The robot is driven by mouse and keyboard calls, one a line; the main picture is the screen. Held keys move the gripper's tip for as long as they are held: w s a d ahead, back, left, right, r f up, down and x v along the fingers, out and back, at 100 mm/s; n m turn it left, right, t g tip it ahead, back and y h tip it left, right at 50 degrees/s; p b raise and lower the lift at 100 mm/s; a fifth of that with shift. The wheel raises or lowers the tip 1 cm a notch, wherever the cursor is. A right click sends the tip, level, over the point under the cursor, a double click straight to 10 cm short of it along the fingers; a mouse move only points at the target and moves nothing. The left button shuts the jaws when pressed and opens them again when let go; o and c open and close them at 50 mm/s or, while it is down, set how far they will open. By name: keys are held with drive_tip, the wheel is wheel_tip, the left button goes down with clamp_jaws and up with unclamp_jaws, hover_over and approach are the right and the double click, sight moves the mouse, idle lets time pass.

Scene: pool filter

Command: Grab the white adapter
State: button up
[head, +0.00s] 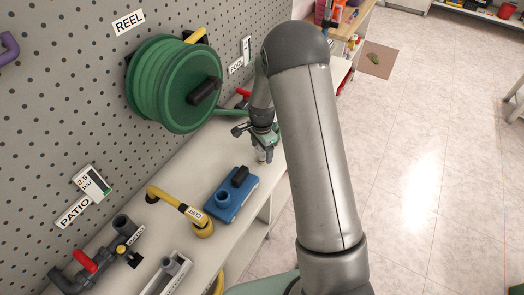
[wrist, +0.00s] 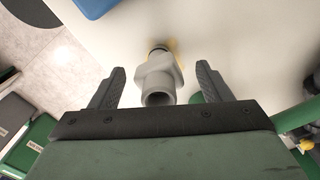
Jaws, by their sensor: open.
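The white adapter (wrist: 158,76) looks pale grey-white in the wrist view, a short tubular fitting with a round open end facing my gripper and a wider, angular collar. A yellow part shows at its far end. My gripper (wrist: 160,80) is open, with one dark finger on each side of the adapter and visible gaps on both sides. In the head view my gripper (head: 264,138) is over the bench near its right edge. A small pale piece below it, likely the adapter (head: 265,155), is partly hidden by the gripper.
A blue device (head: 232,194) with a black handle stands on the white bench (head: 187,173). A yellow pipe (head: 180,205), a grey valve with a red handle (head: 92,262) and a green hose reel (head: 172,84) are to the left. My arm hides part of the bench's right side.

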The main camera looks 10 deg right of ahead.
drive_tip(key=c, duration=1)
